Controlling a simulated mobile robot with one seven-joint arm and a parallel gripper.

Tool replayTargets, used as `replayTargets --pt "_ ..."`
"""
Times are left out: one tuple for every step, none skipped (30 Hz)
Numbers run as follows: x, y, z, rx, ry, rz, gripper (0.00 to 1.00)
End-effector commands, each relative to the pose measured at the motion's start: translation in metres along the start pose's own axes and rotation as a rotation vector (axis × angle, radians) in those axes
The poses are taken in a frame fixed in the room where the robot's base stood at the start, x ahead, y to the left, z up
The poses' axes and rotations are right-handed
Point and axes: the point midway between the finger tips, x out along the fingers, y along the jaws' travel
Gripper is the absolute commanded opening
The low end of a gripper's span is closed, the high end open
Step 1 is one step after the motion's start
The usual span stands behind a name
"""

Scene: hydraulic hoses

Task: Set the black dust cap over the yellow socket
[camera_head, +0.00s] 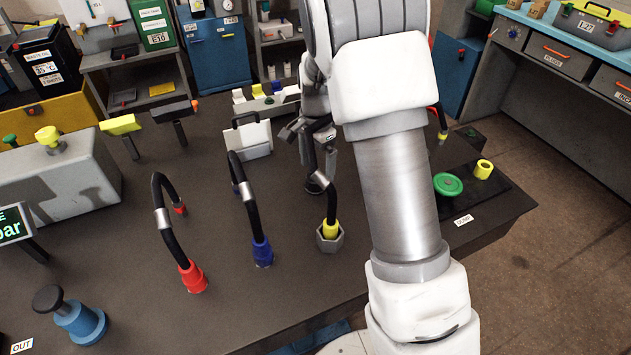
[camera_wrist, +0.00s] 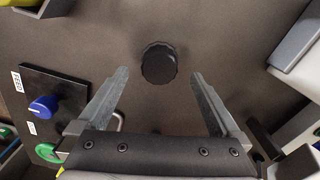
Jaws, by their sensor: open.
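The black dust cap (camera_wrist: 158,63) is a round, ridged black disc on the dark bench top in the wrist view. My gripper (camera_wrist: 160,74) is open and empty, with its two grey fingers on either side of the cap's line. The cap appears beyond the fingertips, and I see no contact. In the head view my gripper (camera_head: 308,150) is partly hidden by my arm and hoses, and I cannot make out the cap surely. The yellow socket (camera_head: 483,169) is a short open yellow cylinder upright on a black plate at the bench's right, with nothing over it.
A green round cap (camera_head: 448,184) sits beside the yellow socket. Hoses with red (camera_head: 193,277), blue (camera_head: 262,252) and yellow (camera_head: 331,230) ends arch up from the bench. A blue knob (camera_wrist: 43,106) on a black FEED plate lies left in the wrist view.

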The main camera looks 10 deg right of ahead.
Motion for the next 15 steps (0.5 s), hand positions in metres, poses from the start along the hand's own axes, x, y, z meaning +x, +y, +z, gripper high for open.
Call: replayTargets --pt "0.011 0.002 -0.001 0.001 -0.002 0.004 1.00" --pt "0.015 0.002 -0.001 0.001 -0.002 0.003 1.00" --pt "0.020 0.001 -0.001 0.001 -0.001 0.002 1.00" --pt "0.024 0.001 -0.001 0.001 -0.002 0.002 1.00" --pt "0.026 0.001 -0.001 0.001 -0.002 0.002 1.00" --pt "0.029 0.001 -0.001 0.001 -0.001 0.001 1.00" --pt "0.030 0.001 -0.001 0.001 -0.001 0.001 1.00" --pt "0.031 0.001 -0.001 0.001 -0.001 0.000 1.00" --pt "0.032 0.001 -0.001 0.001 0.000 0.000 1.00" --pt "0.032 0.001 -0.001 0.000 0.000 -0.001 1.00" --pt "0.032 0.001 -0.001 0.000 0.000 -0.001 1.00" --pt "0.031 0.001 -0.001 0.000 0.000 -0.001 1.00" --pt "0.031 0.001 -0.001 0.000 0.000 -0.001 1.00" --pt "0.031 0.001 -0.001 0.000 0.000 0.000 1.00" --pt "0.031 0.001 -0.001 0.000 0.000 0.000 0.95"
